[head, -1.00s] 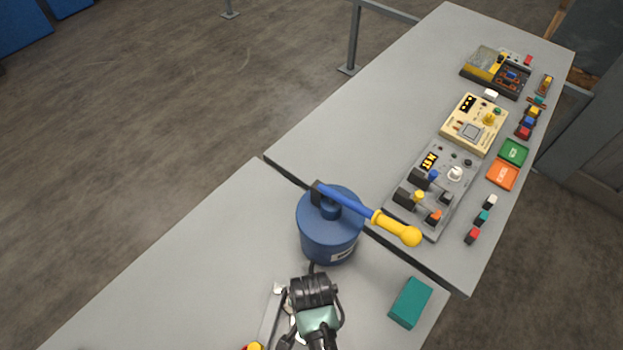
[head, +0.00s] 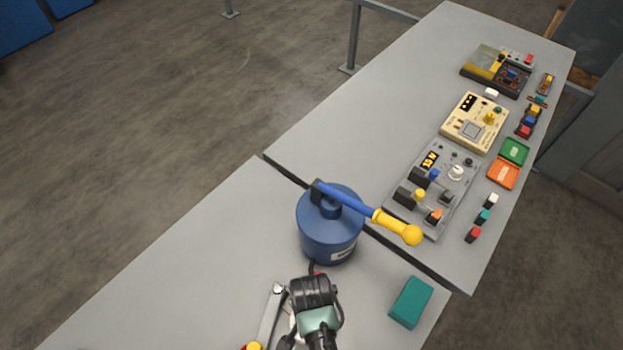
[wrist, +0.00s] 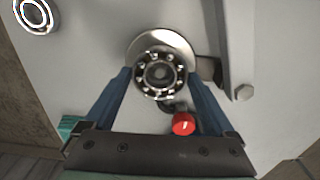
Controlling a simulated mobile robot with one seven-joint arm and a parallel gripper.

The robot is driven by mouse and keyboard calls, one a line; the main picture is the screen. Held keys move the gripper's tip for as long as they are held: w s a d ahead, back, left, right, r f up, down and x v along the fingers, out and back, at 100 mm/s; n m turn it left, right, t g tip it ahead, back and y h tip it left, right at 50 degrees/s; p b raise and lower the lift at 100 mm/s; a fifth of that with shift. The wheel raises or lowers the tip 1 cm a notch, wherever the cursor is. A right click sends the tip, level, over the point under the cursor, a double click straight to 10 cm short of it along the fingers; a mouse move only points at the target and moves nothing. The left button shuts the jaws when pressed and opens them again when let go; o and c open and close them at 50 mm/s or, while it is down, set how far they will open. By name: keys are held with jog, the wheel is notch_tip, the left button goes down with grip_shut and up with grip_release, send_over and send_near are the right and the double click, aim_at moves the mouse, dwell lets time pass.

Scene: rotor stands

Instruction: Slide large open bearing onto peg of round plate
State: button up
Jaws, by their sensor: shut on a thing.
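In the wrist view my gripper (wrist: 159,74) is shut on an open bearing (wrist: 147,86), a steel ring with its balls showing, held between the two blue fingers. The silvery round plate (wrist: 147,38) lies directly behind the bearing, its upper rim showing above it. A grey round end shows in the bearing's bore; I cannot tell how far the bearing sits on the peg, which is otherwise hidden. In the head view my gripper's wrist covers the bearing and most of the plate.
Another ring-shaped bearing (wrist: 37,14) lies at upper left in the wrist view. A blue canister (head: 328,232) with a yellow-ended lever stands just beyond my gripper; a teal block (head: 410,302) is right.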

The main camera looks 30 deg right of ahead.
jog(key=shift+f+b, duration=0.3)
jog(key=shift+f, duration=0.25)
dwell(0.6)
jog(key=o, duration=0.9)
jog(key=shift+o, duration=0.2)
notch_tip(320, 180, up, 9)
jog(key=p, duration=0.9)
dwell(0.5)
